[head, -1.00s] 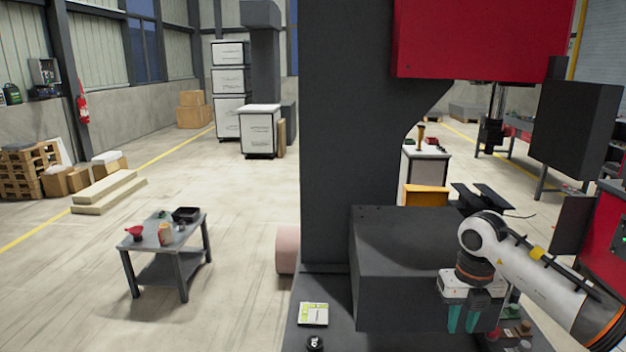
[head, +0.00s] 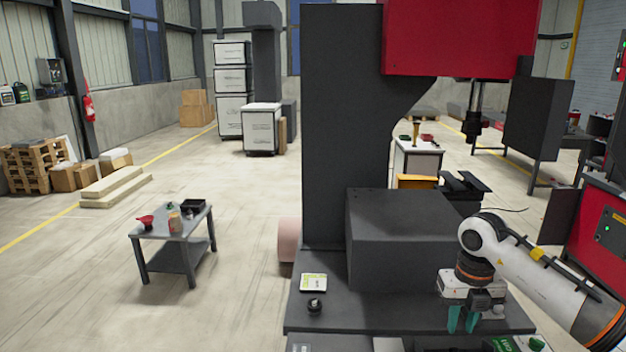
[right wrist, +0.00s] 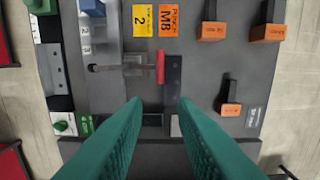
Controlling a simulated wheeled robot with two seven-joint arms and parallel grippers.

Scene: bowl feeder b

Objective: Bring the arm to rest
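My right arm (head: 545,278) comes in from the right in the head view, bent, with its gripper (head: 463,322) pointing down in front of the dark machine block. The gripper's two green fingers also show in the right wrist view (right wrist: 160,110); they stand apart with nothing between them. Below them lies a dark panel (right wrist: 200,70) with a red-handled part, apart from the fingertips. My left gripper is not in view.
A dark machine column (head: 345,120) with a red head (head: 460,38) stands close ahead. A grey table (head: 175,235) with small items stands at the left. The floor (head: 90,290) at left is clear. Orange-ended blocks (right wrist: 213,30) sit on the panel.

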